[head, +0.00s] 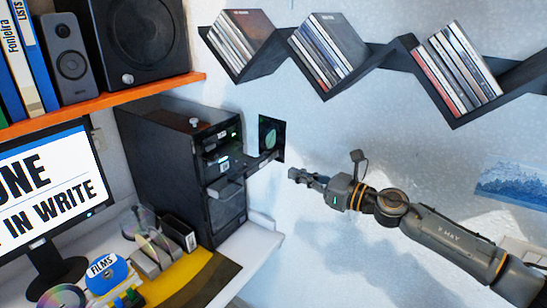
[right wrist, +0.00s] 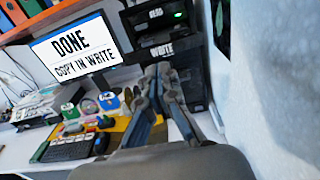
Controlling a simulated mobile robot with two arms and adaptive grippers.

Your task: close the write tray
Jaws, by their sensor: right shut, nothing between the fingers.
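The black disc tower (head: 165,165) stands on the desk against the wall. The write tray (head: 262,160) sticks out from its front, toward the right. In the right wrist view, a tray front labelled WRITE (right wrist: 161,49) shows just beyond my fingertips, below a slot labelled READ (right wrist: 155,13). My right gripper (head: 293,174) is shut and empty. It points left at the tower, a little to the right of the tray's outer end, and looks apart from it. In the right wrist view its fingers (right wrist: 164,72) partly cover the tower's lower front. My left gripper is not in view.
A monitor (head: 50,180) reads DONE, COPY IN WRITE. Disc cases and discs, one labelled FILMS (head: 103,272), crowd the desk. A zigzag shelf (head: 385,65) of disc cases hangs above my right arm. An orange shelf (head: 150,89) with speakers is at upper left.

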